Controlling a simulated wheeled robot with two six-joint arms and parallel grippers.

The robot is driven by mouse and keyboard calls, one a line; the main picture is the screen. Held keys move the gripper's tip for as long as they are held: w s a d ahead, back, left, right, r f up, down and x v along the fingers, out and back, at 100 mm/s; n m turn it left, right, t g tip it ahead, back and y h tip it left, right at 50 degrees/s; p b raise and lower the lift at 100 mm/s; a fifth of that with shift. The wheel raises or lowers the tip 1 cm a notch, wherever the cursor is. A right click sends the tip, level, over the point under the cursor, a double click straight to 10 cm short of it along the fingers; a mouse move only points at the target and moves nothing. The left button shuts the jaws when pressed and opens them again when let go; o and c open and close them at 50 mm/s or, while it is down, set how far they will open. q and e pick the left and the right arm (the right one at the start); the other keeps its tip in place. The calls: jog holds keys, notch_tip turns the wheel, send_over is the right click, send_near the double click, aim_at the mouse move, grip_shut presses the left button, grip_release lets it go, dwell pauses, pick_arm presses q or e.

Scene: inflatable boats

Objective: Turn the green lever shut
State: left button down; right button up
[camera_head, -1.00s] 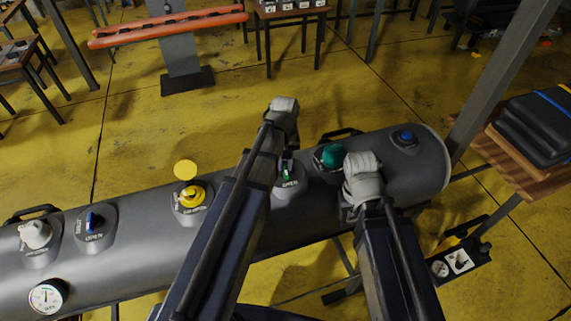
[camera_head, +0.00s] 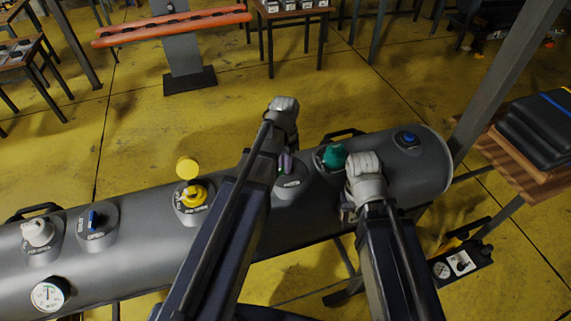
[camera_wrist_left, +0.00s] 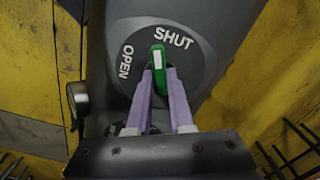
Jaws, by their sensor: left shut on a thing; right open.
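The green lever (camera_wrist_left: 158,68) sits on a round dark plate on the grey boat tube, between the SHUT and OPEN labels. In the left wrist view its white-marked end points up at the left end of the word SHUT, away from OPEN. My left gripper (camera_wrist_left: 160,88) is shut on the lever, one purple finger on each side. In the head view the left gripper's purple fingers (camera_head: 286,163) largely hide the lever. My right gripper (camera_head: 347,210) is open by the tube, just below the teal cap, its fingertips hard to make out.
A black case (camera_head: 540,130) lies at right.

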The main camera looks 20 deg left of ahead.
pick_arm(q)
jog(key=m, duration=0.4)
jog(key=shift+w+a+m, duration=0.1)
jog(key=shift+m, duration=0.3)
dwell(0.4)
jog(key=c, duration=0.8)
grip_release()
jog(key=shift+r, duration=0.15)
notch_tip(320, 180, up, 8)
jog(key=p, duration=0.8)
jog(key=shift+f, duration=0.2)
